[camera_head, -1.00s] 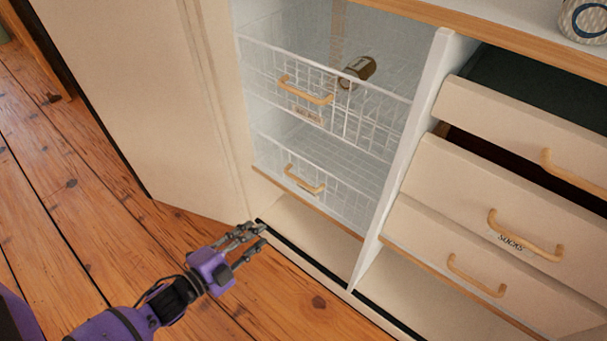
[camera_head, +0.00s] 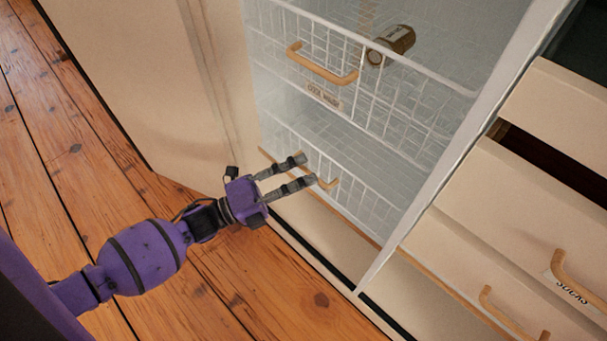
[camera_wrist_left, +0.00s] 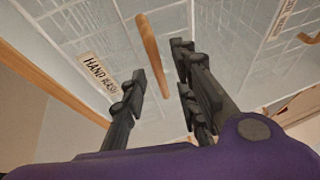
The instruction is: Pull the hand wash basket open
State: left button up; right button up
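The hand wash basket (camera_head: 352,203) is the lower white wire basket in the cabinet, pushed in. Its label reads HAND WASH (camera_wrist_left: 98,72) in the left wrist view. Its wooden handle (camera_head: 331,184) is partly hidden behind my fingers in the head view; in the left wrist view the handle bar (camera_wrist_left: 151,52) lies beyond and between the fingers. My left gripper (camera_head: 306,169) is open at the handle, fingers apart on either side of the bar's line. I cannot tell whether they touch it. My right gripper is not in view.
An upper wire basket (camera_head: 400,95) with its own handle (camera_head: 318,68) holds a brown jar (camera_head: 395,42). A cream door (camera_head: 140,80) stands open at the left. A white divider (camera_head: 455,150) and partly open drawers (camera_head: 510,205) are at the right. Wooden floor (camera_head: 225,300) lies in front.

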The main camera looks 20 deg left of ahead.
pick_arm(q)
jog(key=shift+w+d, duration=0.25)
jog(key=shift+w, duration=0.05)
grip_shut()
jog(key=shift+s, duration=0.1)
jog(key=s+a+p, duration=0.1)
jog(key=s+a, duration=0.2)
jog(key=s, duration=0.6)
jog(key=s+a+p, duration=0.2)
jog(key=s+a, duration=0.2)
jog(key=s, duration=0.6)
jog(key=s+a+p, duration=0.1)
jog(key=s+a, duration=0.2)
jog(key=s, duration=0.6)
jog(key=shift+s+a+p, duration=0.25)
jog(key=shift+s+p, duration=0.1)
jog(key=shift+s, duration=0.05)
